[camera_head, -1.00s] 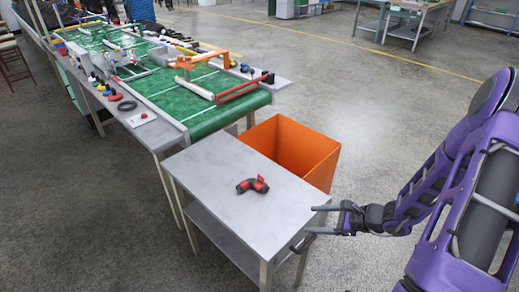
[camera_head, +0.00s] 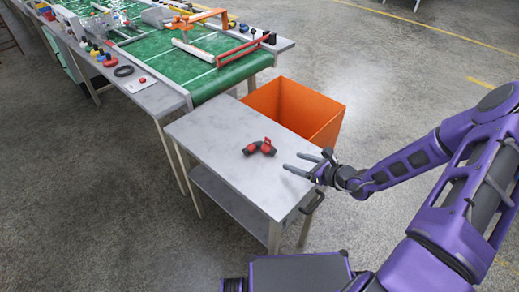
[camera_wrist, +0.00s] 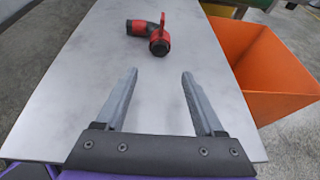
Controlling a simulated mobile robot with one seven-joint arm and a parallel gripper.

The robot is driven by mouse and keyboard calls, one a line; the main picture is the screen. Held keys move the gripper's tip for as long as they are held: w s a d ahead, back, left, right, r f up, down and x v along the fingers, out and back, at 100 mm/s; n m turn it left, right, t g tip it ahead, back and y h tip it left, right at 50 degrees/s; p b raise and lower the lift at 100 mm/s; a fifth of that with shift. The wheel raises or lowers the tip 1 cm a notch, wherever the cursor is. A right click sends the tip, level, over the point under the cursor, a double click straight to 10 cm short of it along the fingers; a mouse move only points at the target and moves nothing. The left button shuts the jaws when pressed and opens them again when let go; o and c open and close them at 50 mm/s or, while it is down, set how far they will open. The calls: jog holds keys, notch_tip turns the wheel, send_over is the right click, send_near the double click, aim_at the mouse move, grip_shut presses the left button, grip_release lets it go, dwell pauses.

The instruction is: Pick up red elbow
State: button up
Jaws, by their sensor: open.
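The red elbow (camera_head: 260,147), a bent pipe piece in red and black, lies on the grey top of a small metal table (camera_head: 210,148). My gripper (camera_head: 291,163) is open and empty. It is over the table's right part, to the right of the elbow and apart from it. In the wrist view the two fingers of my gripper (camera_wrist: 160,75) point toward the elbow, with bare tabletop between them.
An orange bin (camera_head: 318,115) stands on the floor against the table's far right side; it also shows in the wrist view (camera_wrist: 265,65). A green conveyor table (camera_head: 215,80) with several parts is behind. The tabletop around the elbow is clear.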

aim_at(274, 153)
jog(key=x, duration=0.5)
jog(key=b+x, duration=0.1)
jog(key=x, duration=0.2)
jog(key=shift+a+r, duration=0.1)
jog(key=shift+r, duration=0.25)
grip_shut()
